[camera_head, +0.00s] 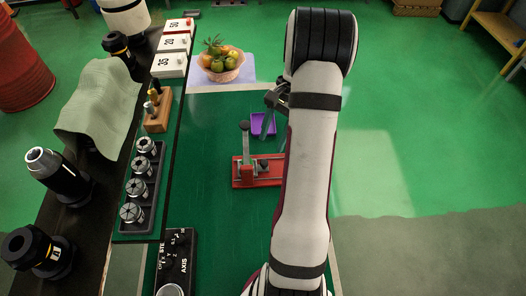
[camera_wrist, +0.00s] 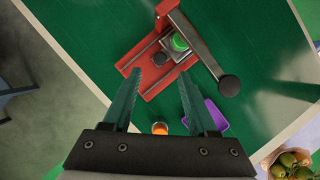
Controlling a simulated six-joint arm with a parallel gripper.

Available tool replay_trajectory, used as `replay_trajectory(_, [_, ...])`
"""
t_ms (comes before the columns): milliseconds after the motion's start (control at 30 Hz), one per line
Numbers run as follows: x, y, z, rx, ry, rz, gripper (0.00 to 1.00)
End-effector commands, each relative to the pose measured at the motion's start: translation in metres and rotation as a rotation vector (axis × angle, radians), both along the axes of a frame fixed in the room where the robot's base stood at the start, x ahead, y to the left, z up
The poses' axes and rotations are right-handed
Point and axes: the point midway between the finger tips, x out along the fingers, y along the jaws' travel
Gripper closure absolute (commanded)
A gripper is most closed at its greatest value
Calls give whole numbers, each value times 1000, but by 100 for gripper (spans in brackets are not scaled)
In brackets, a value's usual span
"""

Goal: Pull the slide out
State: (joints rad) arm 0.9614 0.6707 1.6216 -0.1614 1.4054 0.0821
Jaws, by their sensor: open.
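The red fixture (camera_head: 240,183) sits on the green cart top, left of my arm in the head view. In the wrist view the red fixture (camera_wrist: 127,62) lies beyond my fingertips. A grey lever (camera_wrist: 199,48) with a black end knob crosses its right side. Between the red rails is a grey slide block (camera_wrist: 168,46) with a green round part on it and a dark round knob (camera_wrist: 160,59) beside it. My gripper (camera_wrist: 160,76) is open and empty, its fingers pointing toward the fixture. My arm hides the fixture's right end in the head view.
A purple tray (camera_head: 263,124) lies behind the fixture; an orange round thing (camera_wrist: 160,128) shows between my fingers. A fruit basket (camera_head: 222,66) stands at the back. A collet rack (camera_head: 126,224) and a control box (camera_head: 175,250) are at left. The cart top left of the fixture is clear.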

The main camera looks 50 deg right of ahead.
Motion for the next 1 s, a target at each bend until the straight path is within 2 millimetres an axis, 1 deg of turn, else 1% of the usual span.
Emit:
replay_trajectory(33, [0, 6, -13, 3, 3, 1, 42])
replay_trajectory(100, [0, 13, -29, 3, 2, 1, 42])
replay_trajectory(200, [0, 20, -47, 1, 2, 2, 42])
replay_trajectory(300, [0, 24, -58, 0, 1, 0, 42])
replay_trajectory(433, [0, 27, -64, -1, 1, 1, 42])
replay_trajectory(667, [0, 27, -64, -1, 1, 1, 42])
replay_trajectory(700, [0, 27, -64, -1, 0, 1, 49])
replay_trajectory(767, [0, 27, -64, -2, 0, 1, 60])
replay_trajectory(900, [0, 27, -64, -2, 0, 1, 85])
replay_trajectory(1000, [0, 27, -64, -2, 0, 1, 100])
